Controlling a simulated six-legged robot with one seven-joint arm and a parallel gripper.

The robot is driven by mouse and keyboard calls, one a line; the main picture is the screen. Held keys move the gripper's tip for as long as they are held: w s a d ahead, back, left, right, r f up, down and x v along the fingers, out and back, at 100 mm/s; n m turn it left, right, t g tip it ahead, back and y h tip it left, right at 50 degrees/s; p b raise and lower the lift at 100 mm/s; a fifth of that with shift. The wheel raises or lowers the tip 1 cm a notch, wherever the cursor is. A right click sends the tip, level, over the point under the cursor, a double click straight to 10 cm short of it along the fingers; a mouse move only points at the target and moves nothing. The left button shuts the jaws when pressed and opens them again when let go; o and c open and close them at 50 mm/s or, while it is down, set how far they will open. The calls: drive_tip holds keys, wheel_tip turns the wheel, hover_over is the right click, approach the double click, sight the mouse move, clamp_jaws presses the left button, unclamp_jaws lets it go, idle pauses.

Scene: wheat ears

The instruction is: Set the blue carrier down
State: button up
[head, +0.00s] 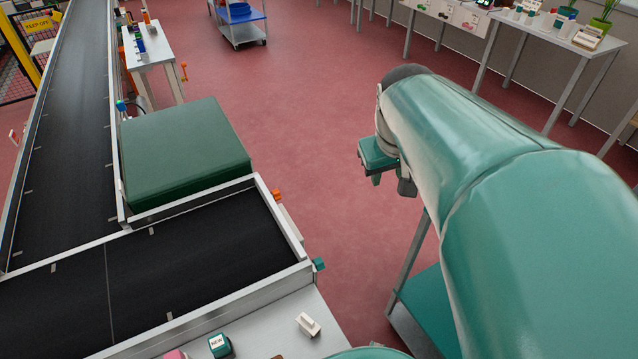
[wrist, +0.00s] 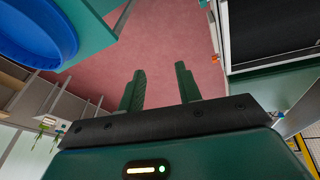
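A round blue, bowl-like thing (wrist: 38,35), which may be the blue carrier, rests on a teal surface (wrist: 100,45) at the top left of the wrist view. It is cut off by the picture's edge. My gripper (wrist: 160,85) is open, with a clear gap between its two fingers and only red floor behind them. It is off to the right of the blue thing and apart from it. In the head view my gripper (head: 388,182) hangs over the floor, partly hidden by my arm. The round blue thing is not seen there near the gripper.
A black conveyor (head: 180,265) with a green box-like block (head: 183,150) beside it stands left. A teal-shelved stand (head: 437,305) is under my arm. A cart (head: 245,30) with a blue item stands far back. Tables line the right wall. The middle floor is clear.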

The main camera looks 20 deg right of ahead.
drive_tip(key=s+a+t+y, duration=0.1)
drive_tip(key=s+a, duration=0.2)
drive_tip(key=a, duration=0.3)
drive_tip(key=s+a+n+t+y, duration=0.1)
drive_tip(key=s+a, duration=0.3)
drive_tip(key=a, duration=0.3)
drive_tip(key=shift+s+f, duration=0.2)
drive_tip(key=shift+f, duration=0.05)
drive_tip(key=shift+d, duration=0.1)
